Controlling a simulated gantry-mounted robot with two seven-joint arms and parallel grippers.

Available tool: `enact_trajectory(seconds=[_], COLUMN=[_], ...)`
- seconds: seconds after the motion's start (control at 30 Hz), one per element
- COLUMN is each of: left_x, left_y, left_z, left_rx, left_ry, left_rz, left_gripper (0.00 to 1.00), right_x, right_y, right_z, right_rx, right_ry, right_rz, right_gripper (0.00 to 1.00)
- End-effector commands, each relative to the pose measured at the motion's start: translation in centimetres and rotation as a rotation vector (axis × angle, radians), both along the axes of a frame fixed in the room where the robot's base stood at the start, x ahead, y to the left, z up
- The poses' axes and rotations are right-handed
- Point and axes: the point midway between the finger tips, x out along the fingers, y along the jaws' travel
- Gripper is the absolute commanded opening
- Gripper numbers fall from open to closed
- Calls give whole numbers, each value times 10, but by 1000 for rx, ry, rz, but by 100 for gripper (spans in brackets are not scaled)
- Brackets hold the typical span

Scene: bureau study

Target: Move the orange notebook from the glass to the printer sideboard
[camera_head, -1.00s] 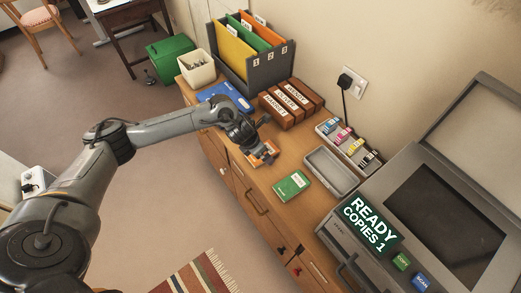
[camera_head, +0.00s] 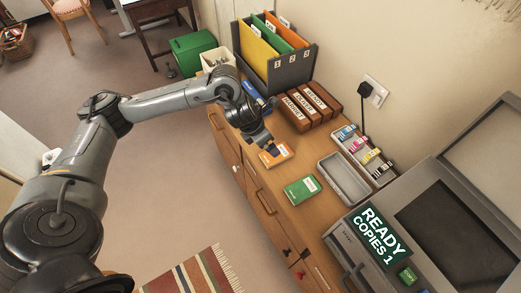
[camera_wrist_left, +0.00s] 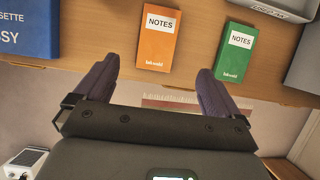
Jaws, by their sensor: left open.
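The orange notebook (camera_head: 281,157) lies flat on the wooden sideboard (camera_head: 263,189), left of the green notebook (camera_head: 301,191). My left gripper (camera_head: 268,146) is open and empty, just above and behind the orange notebook, covering part of its edge. In the left wrist view, the orange notebook (camera_wrist_left: 158,40) lies beyond the open fingers (camera_wrist_left: 157,70), roughly centred between them and apart from them. Its "NOTES" label faces up. The green notebook (camera_wrist_left: 236,52) is to its right there. My right gripper is not in view. No glass surface is visible under the notebook.
The printer (camera_head: 410,235) stands at the right, with a grey tray (camera_head: 343,178) and ink cartridges (camera_head: 362,150) beside it. Brown labelled boxes (camera_head: 310,105), a blue box (camera_head: 257,97) and a file rack (camera_head: 276,72) stand behind. Bare wood surrounds the notebooks.

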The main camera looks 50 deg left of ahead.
Motion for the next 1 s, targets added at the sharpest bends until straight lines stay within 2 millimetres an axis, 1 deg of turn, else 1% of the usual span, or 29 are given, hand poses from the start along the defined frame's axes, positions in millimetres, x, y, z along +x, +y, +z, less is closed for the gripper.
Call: enact_trajectory(seconds=[0.07,0.13,0.17,0.27,0.3,0.37,0.4,0.47,0.5,0.57,0.6,0.67,0.7,0.77,0.8,0.87,0.9,1.0], left_x=[-1,0,0,-2,-5,-10,-15,-24,-31,-43,-52,-67,-79,-98,-112,-133,-147,-178], left_y=[-15,-37,-50,-102,-125,-159,-178,-200,-209,-216,-216,-210,-203,-191,-182,-170,-162,-147], left_z=[-4,-10,-14,-26,-30,-33,-32,-31,-29,-28,-28,-31,-35,-41,-47,-54,-60,-69], left_rx=[-27,-76,-105,-245,-319,-447,-540,-676,-765,-887,-960,-1048,-1096,-1143,-1162,-1174,-1172,-1149], left_ry=[-11,-33,-45,-89,-104,-119,-122,-114,-100,-70,-44,-2,27,67,91,118,133,154], left_rz=[11,43,64,177,246,377,485,672,811,1035,1197,1449,1618,1867,2028,2250,2386,2661], left_gripper=[97,97,97,97,97,97,97,97,97,97,97,97,97,97,97,97,97,97], right_x=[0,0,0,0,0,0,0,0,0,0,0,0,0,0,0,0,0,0], right_y=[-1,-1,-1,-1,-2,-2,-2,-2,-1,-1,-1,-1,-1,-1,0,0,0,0], right_z=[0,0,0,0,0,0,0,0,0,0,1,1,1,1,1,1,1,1], right_rx=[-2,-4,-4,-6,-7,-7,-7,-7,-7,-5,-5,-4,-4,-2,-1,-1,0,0], right_ry=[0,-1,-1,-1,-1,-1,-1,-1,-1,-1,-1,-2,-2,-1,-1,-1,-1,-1], right_rz=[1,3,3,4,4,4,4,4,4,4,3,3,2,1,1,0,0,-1], right_gripper=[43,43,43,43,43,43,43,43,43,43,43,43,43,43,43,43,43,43])
